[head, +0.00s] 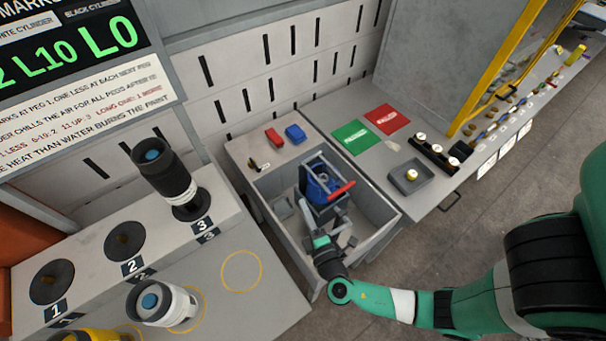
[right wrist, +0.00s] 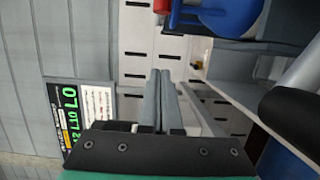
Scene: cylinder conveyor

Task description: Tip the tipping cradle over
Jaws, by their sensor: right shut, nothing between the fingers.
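The tipping cradle (head: 312,172) is a dark frame with a blue body and a red bar (head: 341,190) on its near right side. It stands in or over a grey open-topped bin (head: 375,238). My right gripper (head: 335,212) reaches in from the lower right and is close to the cradle's near side, its fingers shut and empty. In the right wrist view the shut fingers (right wrist: 161,95) point up the picture, below the red bar (right wrist: 170,8) and the blue body (right wrist: 228,18). I cannot tell whether they touch the cradle. My left gripper is not in view.
A black-and-white cylinder (head: 165,172) stands at peg 3; a white cylinder (head: 162,304) stands nearer. Red (head: 274,137) and blue (head: 296,134) blocks lie behind the bin. A small tray (head: 411,186) and green (head: 351,138) and red (head: 388,120) pads lie right.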

